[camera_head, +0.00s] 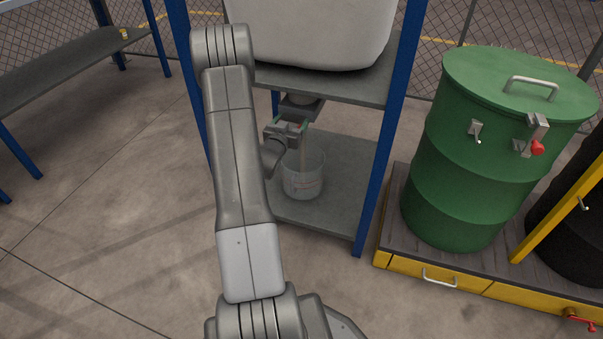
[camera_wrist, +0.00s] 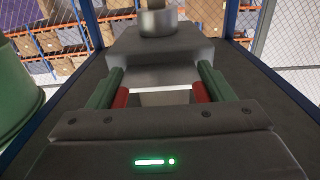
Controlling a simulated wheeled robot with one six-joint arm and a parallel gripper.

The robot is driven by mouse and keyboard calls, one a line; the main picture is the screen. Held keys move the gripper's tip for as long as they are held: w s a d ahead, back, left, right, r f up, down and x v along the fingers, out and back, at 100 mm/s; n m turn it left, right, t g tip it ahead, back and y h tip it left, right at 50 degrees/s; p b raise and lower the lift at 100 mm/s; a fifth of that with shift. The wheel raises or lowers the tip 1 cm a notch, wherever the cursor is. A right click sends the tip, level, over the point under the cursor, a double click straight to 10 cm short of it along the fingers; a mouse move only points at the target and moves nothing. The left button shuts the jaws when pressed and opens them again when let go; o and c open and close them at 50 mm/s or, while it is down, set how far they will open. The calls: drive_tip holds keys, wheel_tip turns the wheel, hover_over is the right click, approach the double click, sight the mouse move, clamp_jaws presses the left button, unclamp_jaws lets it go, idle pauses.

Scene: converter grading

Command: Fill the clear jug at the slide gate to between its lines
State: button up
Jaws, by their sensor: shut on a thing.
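The clear jug (camera_head: 303,182) stands upright on the lower shelf, below the slide gate (camera_head: 302,106) under the white container. Reddish marks show on its wall; its level is too small to read. A thin brownish streak, seemingly a stream, runs from the gate down to the jug. My gripper (camera_head: 290,128) is at the front of the slide gate, above the jug's left side. In the wrist view my gripper's green fingers with red pads (camera_wrist: 162,78) are shut on the gate's pale slide (camera_wrist: 165,97), in front of the grey gate body (camera_wrist: 160,45). The jug is not visible there.
The white container (camera_head: 315,30) rests on the upper shelf, between blue posts (camera_head: 380,150). A green drum (camera_head: 460,150) stands on a yellow-edged platform at the right. A dark bench (camera_head: 70,65) is at the left. The floor at the left is clear.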

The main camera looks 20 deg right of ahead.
drive_tip(key=shift+b+v, duration=0.55)
drive_tip(key=shift+v, duration=0.95)
idle(6.5)
